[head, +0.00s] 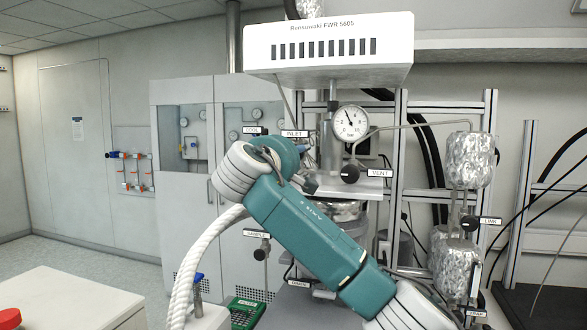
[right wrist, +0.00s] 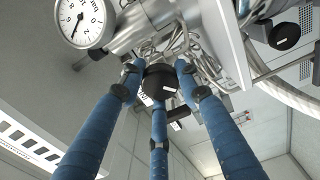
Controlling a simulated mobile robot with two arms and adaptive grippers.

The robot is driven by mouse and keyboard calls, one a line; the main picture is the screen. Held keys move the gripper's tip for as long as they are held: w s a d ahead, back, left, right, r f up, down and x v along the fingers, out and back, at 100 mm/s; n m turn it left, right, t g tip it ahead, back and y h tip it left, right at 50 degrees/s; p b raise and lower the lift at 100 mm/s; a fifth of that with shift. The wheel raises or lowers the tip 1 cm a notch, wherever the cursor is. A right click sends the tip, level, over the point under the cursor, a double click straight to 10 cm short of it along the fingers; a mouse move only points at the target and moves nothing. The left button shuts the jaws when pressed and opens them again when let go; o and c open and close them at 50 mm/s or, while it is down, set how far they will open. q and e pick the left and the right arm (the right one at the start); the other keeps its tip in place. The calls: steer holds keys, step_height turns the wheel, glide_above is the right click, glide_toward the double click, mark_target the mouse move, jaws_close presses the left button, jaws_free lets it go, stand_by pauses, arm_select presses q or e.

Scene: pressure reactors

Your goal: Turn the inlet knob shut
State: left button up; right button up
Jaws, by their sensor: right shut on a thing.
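The inlet knob (right wrist: 160,84) is a small black knob in the middle of the right wrist view. My right gripper (right wrist: 158,78) has three blue fingers closed around it. In the head view my right arm reaches up to the INLET label (head: 294,134) on the reactor head. The wrist hides the inlet knob there, and only a bit of my right gripper (head: 304,149) shows. My left gripper is in neither view.
A pressure gauge (head: 350,122) stands right of the inlet, above the black vent knob (head: 349,173). A white box (head: 330,48) hangs above. Foil-wrapped vessels (head: 468,160) are at the right. A white table (head: 70,300) is at lower left.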

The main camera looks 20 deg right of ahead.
steer(key=m+b, duration=0.1)
steer(key=m, duration=0.1)
steer(key=m+b, duration=0.1)
steer(key=m, duration=0.1)
steer(key=shift+f+m+b, duration=0.3)
steer(key=shift+f, duration=0.05)
steer(key=shift+w+m+b, duration=0.1)
steer(key=shift+m+b, duration=0.5)
steer(key=shift+m, duration=1.3)
steer(key=shift+f, duration=0.1)
steer(key=o, duration=1)
steer(key=shift+o, duration=0.9)
steer(key=shift+d+r, duration=0.1)
steer(key=shift+r, duration=0.1)
steer(key=v, duration=1.2)
